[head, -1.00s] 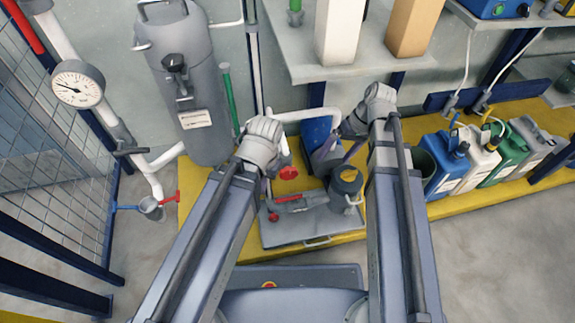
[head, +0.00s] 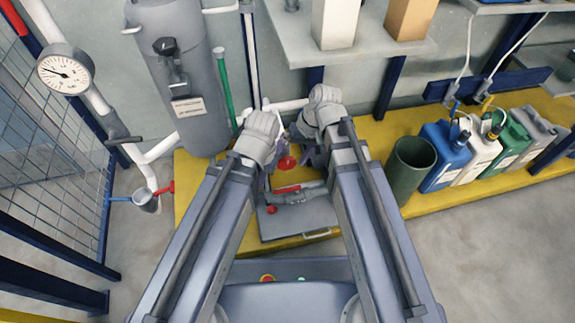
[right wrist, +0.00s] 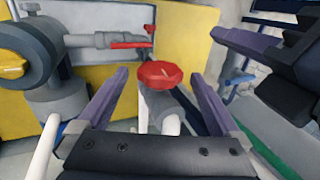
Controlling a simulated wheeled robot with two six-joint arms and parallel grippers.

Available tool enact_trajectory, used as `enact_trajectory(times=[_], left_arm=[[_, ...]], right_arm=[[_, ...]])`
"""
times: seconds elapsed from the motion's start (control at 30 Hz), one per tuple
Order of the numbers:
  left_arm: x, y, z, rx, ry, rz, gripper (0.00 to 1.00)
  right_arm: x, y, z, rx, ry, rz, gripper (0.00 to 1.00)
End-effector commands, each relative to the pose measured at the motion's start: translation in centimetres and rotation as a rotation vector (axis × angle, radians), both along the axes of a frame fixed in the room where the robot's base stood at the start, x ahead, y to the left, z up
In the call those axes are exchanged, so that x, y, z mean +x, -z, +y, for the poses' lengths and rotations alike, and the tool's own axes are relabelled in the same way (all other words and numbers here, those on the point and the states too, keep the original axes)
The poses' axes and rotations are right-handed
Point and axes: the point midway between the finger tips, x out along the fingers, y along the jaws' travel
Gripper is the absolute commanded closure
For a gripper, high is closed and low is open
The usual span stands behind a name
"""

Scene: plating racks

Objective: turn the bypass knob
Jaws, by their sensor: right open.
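A round red knob (head: 287,163) sits on a pale pipe behind the grey tray. In the right wrist view the red knob (right wrist: 163,74) is large and lies between the two purple fingers. My right gripper (right wrist: 160,78) is open, a finger on each side of the knob with gaps showing; how deep the knob sits cannot be told. In the head view my right gripper (head: 308,157) is just right of the knob. My left gripper (head: 264,180) is left of it, mostly hidden by its wrist. Part of my left gripper (right wrist: 285,50) shows at the right wrist view's upper right.
A red lever (head: 287,189) and a small red knob (head: 272,210) are over the grey tray (head: 290,225). A grey tank (head: 180,90) stands at the left. A green bin (head: 408,165) and several jerrycans (head: 445,155) stand right on the yellow platform (head: 195,195).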

Motion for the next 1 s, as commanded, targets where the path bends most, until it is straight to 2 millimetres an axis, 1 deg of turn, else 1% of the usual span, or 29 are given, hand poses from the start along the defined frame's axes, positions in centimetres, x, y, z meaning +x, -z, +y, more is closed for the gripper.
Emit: enact_trajectory(times=[0.03,0.2,0.63,1.0], left_arm=[[0.0,1.0,0.0,0.0,-0.001,0.0,1.0],[0.0,1.9,0.0,0.0,-0.004,0.0,1.0],[0.0,2.0,0.0,0.0,-0.006,-0.001,1.0],[0.0,2.0,0.0,0.0,-0.006,-0.001,1.0]], right_arm=[[-0.1,1.0,0.2,0.0,-0.001,0.0,0.0],[-0.1,1.9,0.6,0.0,-0.001,0.0,0.0],[-0.2,2.0,0.8,0.0,-0.001,0.0,0.0],[-0.2,2.0,0.8,0.0,-0.001,0.0,0.42]])
